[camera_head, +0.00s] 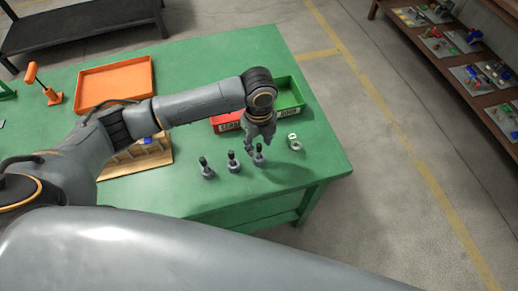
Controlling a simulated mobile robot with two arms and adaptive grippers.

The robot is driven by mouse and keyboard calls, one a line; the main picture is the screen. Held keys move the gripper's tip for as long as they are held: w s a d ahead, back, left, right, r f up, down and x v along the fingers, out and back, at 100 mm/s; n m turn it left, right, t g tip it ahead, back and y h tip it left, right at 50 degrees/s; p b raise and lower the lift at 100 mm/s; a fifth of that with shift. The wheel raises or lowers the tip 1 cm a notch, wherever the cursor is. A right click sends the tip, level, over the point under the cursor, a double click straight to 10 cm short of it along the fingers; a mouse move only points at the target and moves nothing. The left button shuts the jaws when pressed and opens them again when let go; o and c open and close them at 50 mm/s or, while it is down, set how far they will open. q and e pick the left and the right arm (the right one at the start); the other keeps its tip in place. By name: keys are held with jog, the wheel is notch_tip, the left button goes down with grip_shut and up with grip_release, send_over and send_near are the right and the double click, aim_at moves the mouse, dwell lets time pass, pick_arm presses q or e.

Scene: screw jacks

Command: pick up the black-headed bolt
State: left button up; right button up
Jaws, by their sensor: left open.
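Three small dark upright pieces with black tops and grey bases stand in a row on the green table (325,150). They are the left one (207,170), the middle one (233,163) and the right one (259,157). I cannot tell which of them is the black-headed bolt, or whether any has a separate bolt. My left gripper (258,146) points down, open, right over the right piece. Its fingers partly overlap that piece's top, and I cannot tell whether they touch it. My right gripper is not in view.
A silver ring-like part (294,142) lies right of the gripper. A red bin (226,122) and a green bin (291,97) stand behind it. An orange tray (115,82) and a wooden holder (140,160) are left. The table's front right corner is clear.

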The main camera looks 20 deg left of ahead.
aim_at(259, 154)
pick_arm(q)
notch_tip(259, 154, down, 2)
jog(key=shift+s+f, duration=0.1)
jog(key=shift+f, duration=0.5)
jog(key=c, duration=0.8)
grip_shut()
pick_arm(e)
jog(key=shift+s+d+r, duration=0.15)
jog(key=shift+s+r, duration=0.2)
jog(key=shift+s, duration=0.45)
pick_arm(q)
jog(key=shift+r, duration=0.15)
